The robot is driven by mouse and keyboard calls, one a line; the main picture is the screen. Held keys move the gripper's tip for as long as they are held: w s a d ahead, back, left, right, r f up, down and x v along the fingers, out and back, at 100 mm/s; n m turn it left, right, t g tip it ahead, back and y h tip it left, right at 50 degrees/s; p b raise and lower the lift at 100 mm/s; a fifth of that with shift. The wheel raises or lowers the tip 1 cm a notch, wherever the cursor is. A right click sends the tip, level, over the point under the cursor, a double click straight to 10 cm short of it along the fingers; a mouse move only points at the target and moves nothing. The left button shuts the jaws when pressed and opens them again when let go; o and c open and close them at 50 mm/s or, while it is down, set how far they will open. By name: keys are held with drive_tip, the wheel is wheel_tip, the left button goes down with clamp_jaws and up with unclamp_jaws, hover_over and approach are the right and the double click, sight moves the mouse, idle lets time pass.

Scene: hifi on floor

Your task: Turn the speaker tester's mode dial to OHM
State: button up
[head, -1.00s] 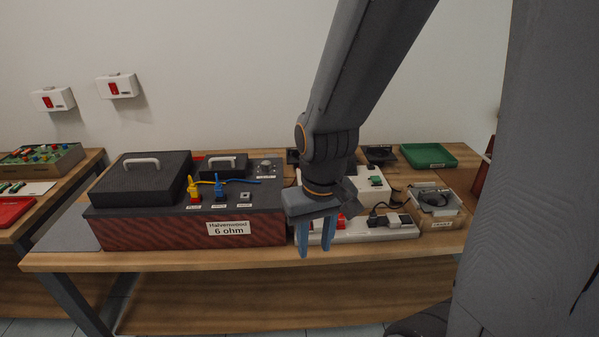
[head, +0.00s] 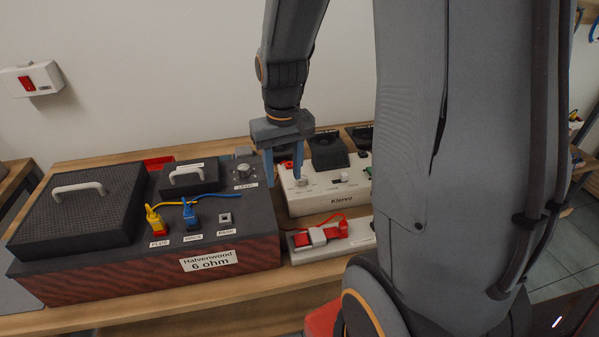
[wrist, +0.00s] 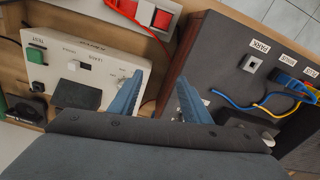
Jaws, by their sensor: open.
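The speaker tester is a white box (head: 335,190) marked Klevo, to the right of the dark speaker unit; it also shows at left in the wrist view (wrist: 88,55). A pale knob (head: 302,181), apparently the mode dial, sits near its left end. Its setting is too small to read. My gripper (head: 284,181) is open and empty, pointing down by the tester's left end. One finger appears close to the knob; I cannot tell whether they touch. In the wrist view the open fingers (wrist: 158,80) are over the gap between tester and speaker unit, and the left finger overlaps the tester's edge.
The dark speaker unit (head: 222,255), labelled Halvenwood 6 ohm, has a level knob (head: 243,170) close to my gripper. Yellow and blue plugs (head: 190,214) stand on it. A power strip (head: 345,240) with a red cable lies in front of the tester.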

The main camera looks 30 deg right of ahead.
drive_tip(key=shift+m+g, duration=0.3)
drive_tip(key=shift+m, duration=0.3)
drive_tip(key=w+d, duration=0.2)
drive_tip(key=w+d+f, duration=0.1)
drive_tip(key=w+d, duration=0.1)
drive_tip(key=d, duration=0.1)
drive_tip(key=w+d, duration=0.2)
drive_tip(key=d, duration=0.1)
drive_tip(key=shift+w+d+f, duration=0.2)
drive_tip(key=shift+w+d, duration=0.05)
drive_tip(key=shift+w, duration=0.15)
drive_tip(key=shift+d+f, duration=0.1)
drive_tip(key=shift+f, duration=0.2)
drive_tip(key=shift+f+p, duration=0.7)
drive_tip(key=shift+f, duration=2.8)
drive_tip(key=c, duration=1)
drive_tip(key=shift+c, duration=0.2)
